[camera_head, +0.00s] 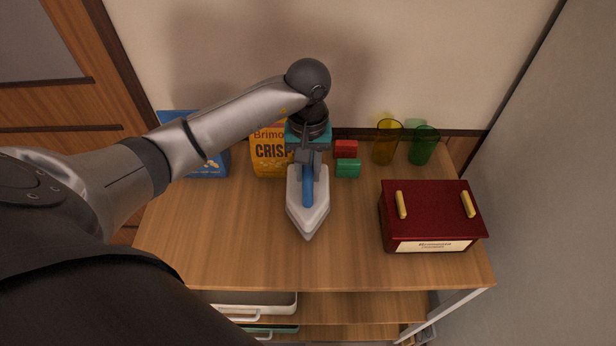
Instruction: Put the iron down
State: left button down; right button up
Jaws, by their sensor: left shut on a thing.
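A white and grey iron (308,212) with a blue handle (308,187) is at the middle of the wooden table top (240,235), its tip toward the front edge. My left gripper (308,160) reaches in from the left and above and is shut on the iron at its rear and handle. I cannot tell whether the iron's sole touches the table. My right gripper does not show.
A dark red box (430,210) with yellow handles stands at the right. Yellow (385,145) and green (423,147) glasses, small red (346,149) and green (348,168) blocks, and an orange package (268,152) stand behind. The table's left front is clear.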

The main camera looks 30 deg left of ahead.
pick_arm(q)
jog(key=shift+f, duration=1.2)
jog(key=shift+f+b, duration=0.2)
jog(key=shift+b, duration=0.1)
jog(key=c, duration=0.7)
grip_release()
jog(key=shift+r, duration=0.1)
